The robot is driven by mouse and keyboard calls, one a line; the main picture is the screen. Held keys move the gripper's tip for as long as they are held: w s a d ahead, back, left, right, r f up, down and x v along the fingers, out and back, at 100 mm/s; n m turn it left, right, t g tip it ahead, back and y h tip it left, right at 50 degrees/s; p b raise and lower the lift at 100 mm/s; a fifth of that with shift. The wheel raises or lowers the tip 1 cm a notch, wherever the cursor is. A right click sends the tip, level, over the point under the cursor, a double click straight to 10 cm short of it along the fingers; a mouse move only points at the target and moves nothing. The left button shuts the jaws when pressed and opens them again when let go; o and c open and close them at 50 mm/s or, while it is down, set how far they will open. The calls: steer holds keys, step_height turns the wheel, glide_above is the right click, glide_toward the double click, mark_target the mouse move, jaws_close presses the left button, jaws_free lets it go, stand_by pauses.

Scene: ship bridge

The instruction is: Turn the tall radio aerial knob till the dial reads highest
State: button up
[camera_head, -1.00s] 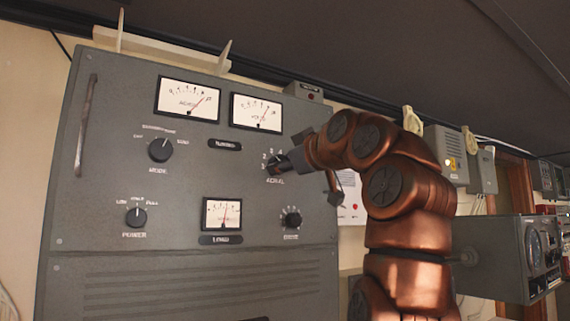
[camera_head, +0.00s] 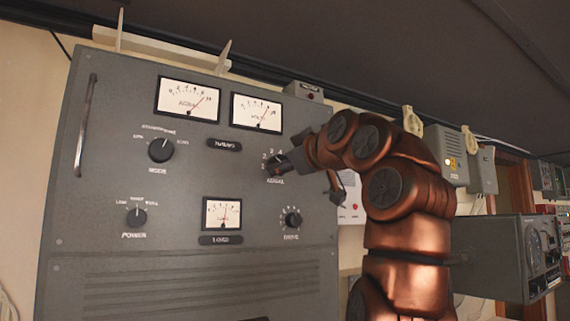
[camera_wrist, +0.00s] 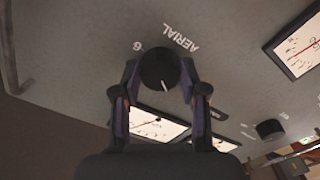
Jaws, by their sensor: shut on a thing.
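The aerial knob (camera_wrist: 158,66) is dark and round, with a white pointer line, and sits between my fingers in the wrist view. The word AERIAL and a 6 show beside it on the panel. My gripper (camera_wrist: 159,74) is shut on this knob, one finger on each side. In the head view my gripper (camera_head: 284,164) reaches the panel from the right and hides most of the knob. The aerial dial (camera_head: 187,99) is the upper left meter. Its needle leans right, towards the high end of the scale.
The grey radio cabinet (camera_head: 110,180) also carries a second upper meter (camera_head: 256,113), a mode knob (camera_head: 161,150), a power knob (camera_head: 136,217), a small lower meter (camera_head: 221,214) and a drive knob (camera_head: 292,219) below my gripper. A vertical handle (camera_head: 85,125) is at the left.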

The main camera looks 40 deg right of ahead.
steer(key=shift+n, duration=0.5)
stand_by(1.3)
steer(key=o, duration=1.2)
steer(key=shift+c, duration=0.2)
steer(key=s+a, duration=0.1)
steer(key=s, duration=1.1)
